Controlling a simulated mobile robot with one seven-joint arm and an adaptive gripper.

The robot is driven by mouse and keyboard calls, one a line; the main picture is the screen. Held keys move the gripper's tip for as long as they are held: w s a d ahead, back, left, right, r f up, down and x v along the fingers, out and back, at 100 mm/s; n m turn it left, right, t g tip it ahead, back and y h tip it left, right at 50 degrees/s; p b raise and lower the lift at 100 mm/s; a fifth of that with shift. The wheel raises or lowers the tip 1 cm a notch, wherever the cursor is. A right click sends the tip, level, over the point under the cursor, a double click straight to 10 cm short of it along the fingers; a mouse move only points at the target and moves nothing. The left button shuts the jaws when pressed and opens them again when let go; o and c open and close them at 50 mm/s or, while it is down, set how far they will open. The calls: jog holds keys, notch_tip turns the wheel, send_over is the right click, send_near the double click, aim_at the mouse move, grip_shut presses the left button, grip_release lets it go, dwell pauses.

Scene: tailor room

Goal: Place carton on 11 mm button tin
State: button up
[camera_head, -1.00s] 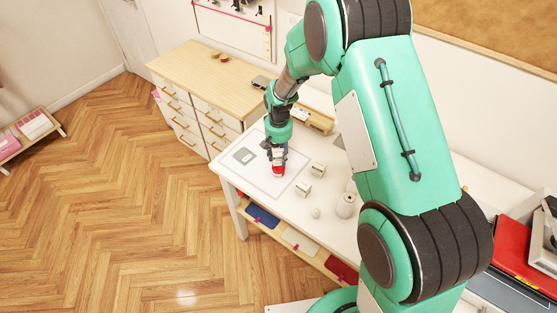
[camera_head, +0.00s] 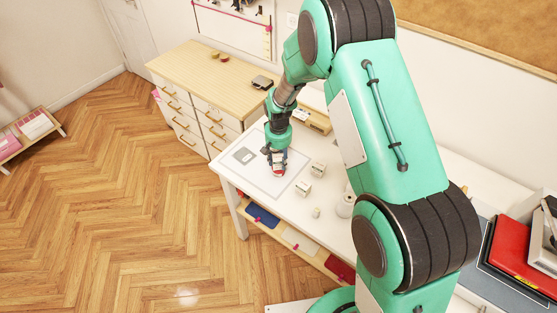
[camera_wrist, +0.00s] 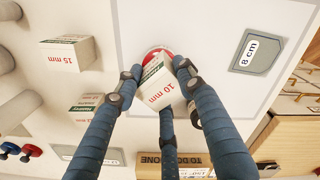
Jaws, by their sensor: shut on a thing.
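My gripper (camera_wrist: 158,74) is shut on a small white carton marked "10 mm" (camera_wrist: 160,92) in the wrist view. The carton is tilted in the picture between the blue-wrapped fingers. Just behind it is a round red and white thing (camera_wrist: 153,53), mostly hidden by the carton. It looks like a button tin, but its label cannot be read. In the head view my gripper (camera_head: 276,158) is low over the white table, with red (camera_head: 279,173) showing at its tips. I cannot tell whether carton and tin touch.
A carton marked "15 mm" (camera_wrist: 68,54) and another carton (camera_wrist: 85,110) stand on the table to one side. An "8 cm" plate (camera_wrist: 256,52) lies on the pale mat. A white cylinder (camera_head: 345,205) and a wooden drawer cabinet (camera_head: 205,80) are nearby.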

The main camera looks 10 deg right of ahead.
aim_at(279, 157)
jog(key=shift+f, duration=0.15)
jog(key=o, duration=1.3)
notch_tip(279, 157, up, 12)
jog(key=shift+r, duration=0.2)
dwell(0.5)
